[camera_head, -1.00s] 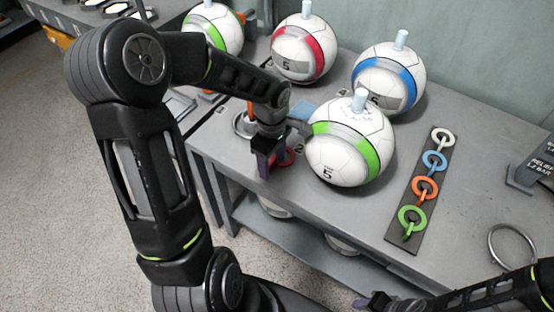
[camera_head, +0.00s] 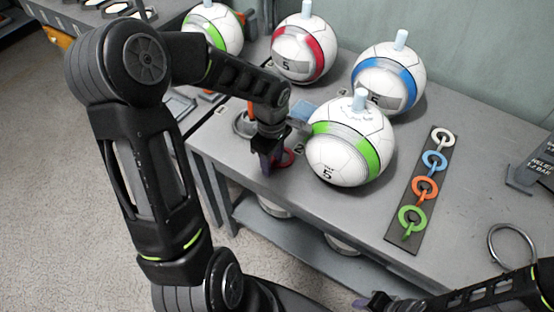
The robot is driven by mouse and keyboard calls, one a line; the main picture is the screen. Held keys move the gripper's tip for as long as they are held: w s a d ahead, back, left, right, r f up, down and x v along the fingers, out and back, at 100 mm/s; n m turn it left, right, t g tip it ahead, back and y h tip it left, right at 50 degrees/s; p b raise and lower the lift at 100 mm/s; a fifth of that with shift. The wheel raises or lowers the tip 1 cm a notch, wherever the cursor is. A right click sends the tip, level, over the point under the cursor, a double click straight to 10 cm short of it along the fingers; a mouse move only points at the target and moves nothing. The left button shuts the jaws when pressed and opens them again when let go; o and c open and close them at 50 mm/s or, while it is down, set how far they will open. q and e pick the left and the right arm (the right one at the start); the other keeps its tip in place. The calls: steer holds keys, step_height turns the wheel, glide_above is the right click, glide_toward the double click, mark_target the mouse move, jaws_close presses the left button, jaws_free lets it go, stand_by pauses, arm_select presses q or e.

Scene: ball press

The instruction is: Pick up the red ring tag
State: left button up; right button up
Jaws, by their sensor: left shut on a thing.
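The red ring tag (camera_head: 288,157) is at the front edge of the grey table, left of the green-banded ball (camera_head: 340,165). My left gripper (camera_head: 270,166) points down at it and is shut on it. The fingers hide the ring's left part, and I cannot tell whether it still touches the table. My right gripper (camera_head: 376,301) is at the bottom edge of the view, in front of the table, and its jaws are too small to read.
Balls with red (camera_head: 318,62), blue (camera_head: 388,85) and green (camera_head: 212,28) bands stand behind. A dark strip (camera_head: 424,200) holds white, blue, orange and green ring tags. A metal ring (camera_head: 511,247) lies at right. The table between strip and ball is clear.

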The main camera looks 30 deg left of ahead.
mark_target(273, 161)
arm_select(q)
step_height(273, 161, up, 10)
stand_by(0.7)
stand_by(0.5)
